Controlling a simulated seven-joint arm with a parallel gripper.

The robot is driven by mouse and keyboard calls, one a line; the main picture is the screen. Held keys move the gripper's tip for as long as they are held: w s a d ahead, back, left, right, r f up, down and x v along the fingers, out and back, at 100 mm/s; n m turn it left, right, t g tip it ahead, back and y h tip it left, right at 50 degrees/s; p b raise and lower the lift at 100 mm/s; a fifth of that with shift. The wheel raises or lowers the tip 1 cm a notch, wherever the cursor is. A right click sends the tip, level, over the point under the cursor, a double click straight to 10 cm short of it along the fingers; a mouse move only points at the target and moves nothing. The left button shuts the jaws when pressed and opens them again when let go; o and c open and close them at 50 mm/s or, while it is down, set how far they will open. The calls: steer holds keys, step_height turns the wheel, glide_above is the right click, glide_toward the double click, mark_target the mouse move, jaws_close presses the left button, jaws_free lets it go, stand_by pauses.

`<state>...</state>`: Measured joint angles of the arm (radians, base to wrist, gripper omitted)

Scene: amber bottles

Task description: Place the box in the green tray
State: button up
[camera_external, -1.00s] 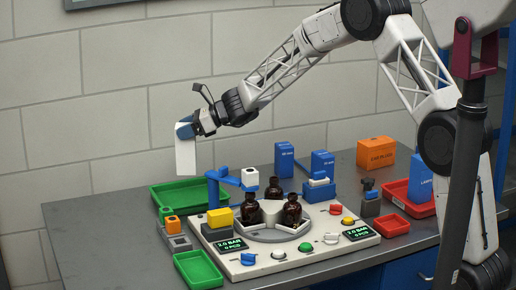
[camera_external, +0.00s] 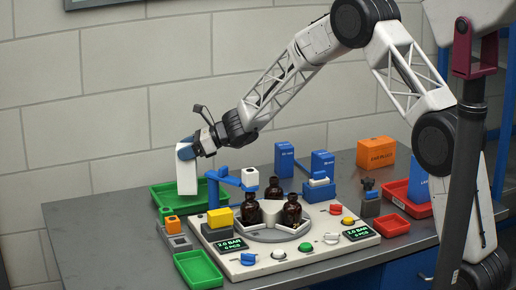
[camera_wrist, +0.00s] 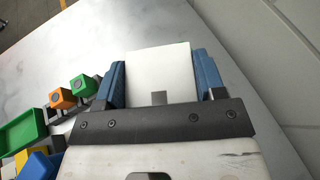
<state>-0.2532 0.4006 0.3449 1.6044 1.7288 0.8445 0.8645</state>
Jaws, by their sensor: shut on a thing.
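My gripper (camera_external: 187,150) is shut on a white box (camera_external: 187,178), which hangs upright below the blue fingers. In the external view the box's lower end overlaps the larger green tray (camera_external: 163,197) at the back left of the table; I cannot tell whether it touches the tray floor. In the wrist view the white box (camera_wrist: 158,72) sits between the two blue fingers of my gripper (camera_wrist: 160,88). A smaller green tray (camera_external: 198,270) lies at the front left. One green tray (camera_wrist: 20,132) shows at the left edge of the wrist view.
A blue arm-like fixture (camera_external: 225,180) stands right of the larger tray. Small green and orange blocks (camera_external: 171,222) stand in front of it. A white station (camera_external: 290,250) holds amber bottles (camera_external: 251,209). An orange box (camera_external: 376,153) and red trays (camera_external: 393,226) are at right.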

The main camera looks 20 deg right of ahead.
steer(key=shift+f, duration=1.4)
steer(key=o, duration=1.2)
steer(key=v, duration=1.2)
steer(key=shift+s, duration=0.1)
